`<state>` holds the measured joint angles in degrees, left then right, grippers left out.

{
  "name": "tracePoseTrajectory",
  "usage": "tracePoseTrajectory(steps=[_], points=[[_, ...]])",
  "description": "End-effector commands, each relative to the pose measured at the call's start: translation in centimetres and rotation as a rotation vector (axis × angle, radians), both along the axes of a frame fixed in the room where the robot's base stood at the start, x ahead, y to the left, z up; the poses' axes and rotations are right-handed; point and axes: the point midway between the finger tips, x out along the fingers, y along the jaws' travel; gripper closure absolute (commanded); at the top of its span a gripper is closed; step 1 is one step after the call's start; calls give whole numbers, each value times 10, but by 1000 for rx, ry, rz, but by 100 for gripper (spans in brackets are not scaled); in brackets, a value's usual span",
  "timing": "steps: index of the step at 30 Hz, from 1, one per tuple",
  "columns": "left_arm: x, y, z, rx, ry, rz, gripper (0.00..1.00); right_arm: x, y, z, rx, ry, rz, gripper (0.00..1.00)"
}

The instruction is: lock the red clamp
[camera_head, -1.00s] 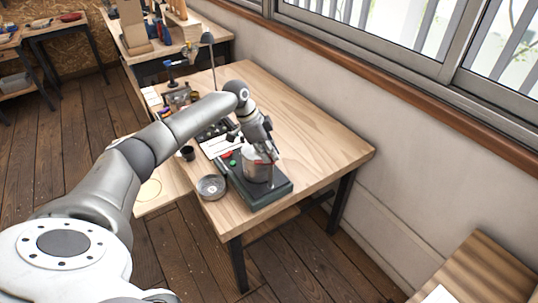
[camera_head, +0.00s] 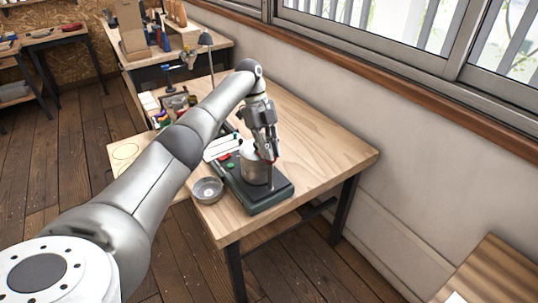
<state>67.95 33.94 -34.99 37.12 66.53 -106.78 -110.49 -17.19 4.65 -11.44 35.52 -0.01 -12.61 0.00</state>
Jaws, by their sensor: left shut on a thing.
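A device with a dark green and black base (camera_head: 258,203) stands near the front corner of the wooden table. It carries a grey metal canister (camera_head: 255,170). A little red of the clamp (camera_head: 275,160) shows at the canister's upper right edge, beside my fingertips. My left gripper (camera_head: 270,156) points down at that edge and is shut on the red clamp. The fingers cover most of the clamp, so I cannot tell its lever's position. My right gripper is not in view.
A round metal dish (camera_head: 207,190) sits left of the device, near the table's edge. A white sheet (camera_head: 221,147) and small items lie behind it. The table's right side (camera_head: 325,150) is clear, with a wall and window beyond.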

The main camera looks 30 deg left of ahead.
Motion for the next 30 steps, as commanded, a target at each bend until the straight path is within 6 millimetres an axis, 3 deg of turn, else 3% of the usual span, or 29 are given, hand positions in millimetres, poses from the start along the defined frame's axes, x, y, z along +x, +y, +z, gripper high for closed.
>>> tracePoseTrajectory(steps=[7, 25, 26, 30], points=[[1, 0, -2, 2, -1, -96, 100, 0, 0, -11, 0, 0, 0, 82], [0, 0, -1, 3, 0, -133, 100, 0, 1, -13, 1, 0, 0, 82], [0, 0, -1, 3, 0, -133, 84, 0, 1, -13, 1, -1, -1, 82], [1, 0, -1, 2, 0, -131, 66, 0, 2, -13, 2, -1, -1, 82]])
